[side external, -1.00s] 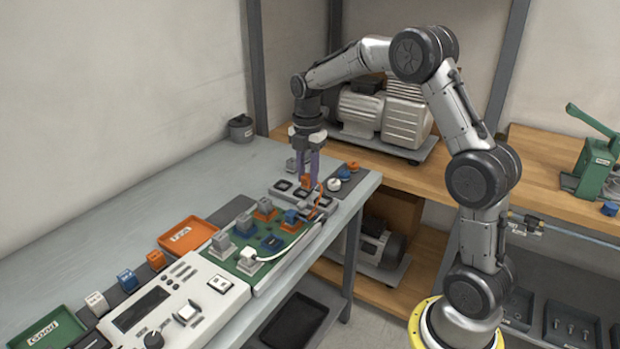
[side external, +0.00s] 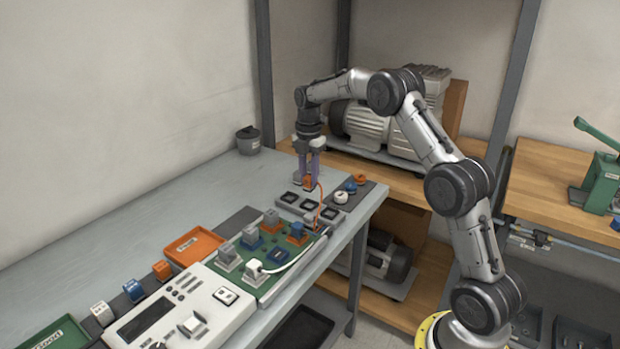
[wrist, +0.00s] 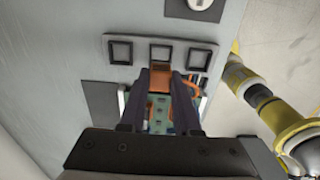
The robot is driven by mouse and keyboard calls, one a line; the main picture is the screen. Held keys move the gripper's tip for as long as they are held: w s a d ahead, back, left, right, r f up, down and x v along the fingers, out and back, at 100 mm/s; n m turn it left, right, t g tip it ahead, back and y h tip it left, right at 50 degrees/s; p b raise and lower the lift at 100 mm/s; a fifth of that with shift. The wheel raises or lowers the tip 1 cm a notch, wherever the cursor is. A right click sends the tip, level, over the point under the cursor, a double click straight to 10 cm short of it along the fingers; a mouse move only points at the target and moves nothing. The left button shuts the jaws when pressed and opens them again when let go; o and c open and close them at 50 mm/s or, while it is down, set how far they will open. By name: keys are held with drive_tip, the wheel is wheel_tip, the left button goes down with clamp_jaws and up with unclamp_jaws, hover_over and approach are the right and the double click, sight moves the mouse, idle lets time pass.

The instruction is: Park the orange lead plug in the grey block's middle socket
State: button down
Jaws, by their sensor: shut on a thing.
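My gripper (side external: 309,182) is shut on the orange lead plug (side external: 308,183), above the far side of the grey block in the side view. An orange lead (side external: 320,205) hangs from the plug down toward the green board. The grey block (wrist: 180,45) has three dark square sockets in a row. In the wrist view the plug (wrist: 161,78) shows between the fingers, just below the middle socket (wrist: 161,53) in the picture. The middle socket (side external: 309,207) looks empty in the side view. The plug appears apart from the block, but its exact height is unclear.
A green board (side external: 247,287) with several plugs and a white lead stands in front of the block. A dark mat (side external: 366,196) with white, blue and orange round parts lies to the right. An orange tray (side external: 193,246) and a white control unit (side external: 160,325) are at left.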

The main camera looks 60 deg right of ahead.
sight(309, 187)
drive_tip(key=shift+f, duration=0.2)
drive_tip(key=shift+f, duration=1.7)
drive_tip(key=shift+f, duration=1)
idle(0.9)
drive_tip(key=shift+c, duration=1.1)
unclamp_jaws()
drive_tip(key=shift+r, duration=3.5)
